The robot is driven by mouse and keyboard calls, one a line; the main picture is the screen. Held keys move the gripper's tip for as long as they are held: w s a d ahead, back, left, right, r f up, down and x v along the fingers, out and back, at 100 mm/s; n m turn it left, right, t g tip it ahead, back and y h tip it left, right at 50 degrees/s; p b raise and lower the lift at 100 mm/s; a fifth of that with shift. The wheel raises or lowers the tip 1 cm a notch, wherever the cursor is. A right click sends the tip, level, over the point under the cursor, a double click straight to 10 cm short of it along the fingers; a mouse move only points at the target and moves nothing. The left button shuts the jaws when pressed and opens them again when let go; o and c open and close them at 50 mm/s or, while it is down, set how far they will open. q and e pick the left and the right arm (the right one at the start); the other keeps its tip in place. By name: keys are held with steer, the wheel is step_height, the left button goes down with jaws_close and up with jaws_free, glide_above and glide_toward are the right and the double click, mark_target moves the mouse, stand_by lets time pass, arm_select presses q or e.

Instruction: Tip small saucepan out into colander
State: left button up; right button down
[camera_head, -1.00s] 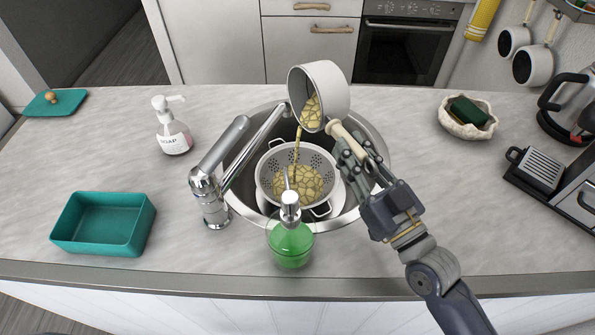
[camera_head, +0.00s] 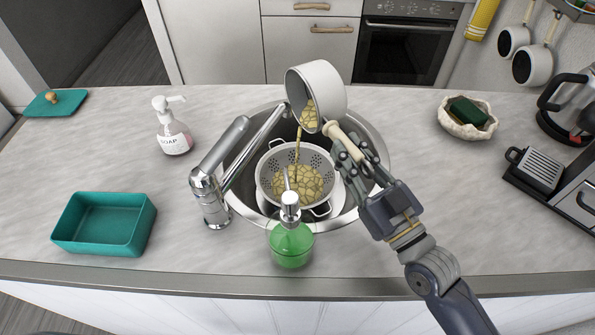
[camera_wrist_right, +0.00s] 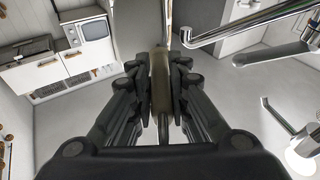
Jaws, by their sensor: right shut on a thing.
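The small white saucepan (camera_head: 331,88) is tilted well over above the sink in the head view, its mouth facing left and down. Yellowish chunky contents (camera_head: 309,113) show inside it, and a thin stream falls from its rim. The white colander (camera_head: 264,177) sits in the sink below, with a heap of the same contents (camera_head: 298,184) in it. My right gripper (camera_head: 349,158) is shut on the saucepan's pale wooden handle (camera_head: 344,137). The handle also shows between the fingers in the right wrist view (camera_wrist_right: 160,80). My left gripper is not in view.
A green soap dispenser (camera_head: 290,243) stands in front of the colander, hiding part of it. The tap (camera_head: 210,192) reaches over the sink from the left. A teal tray (camera_head: 103,225), a soap bottle (camera_head: 172,130) and a shell dish (camera_head: 466,127) stand clear of the sink.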

steer(key=shift+s+a+r+n+g+y+p, duration=0.1)
steer(key=shift+s+a+n+g+y+p, duration=0.15)
steer(key=shift+n, duration=0.6)
steer(key=shift+s+a+f+n+g+y+p, duration=0.15)
steer(key=shift+a+n+p, duration=0.2)
steer(key=shift+n, duration=0.55)
steer(key=shift+s+a+r+n+g+y+p, duration=0.1)
steer(key=shift+a+r+n+g+y+p, duration=0.15)
steer(key=shift+n, duration=0.6)
stand_by(0.9)
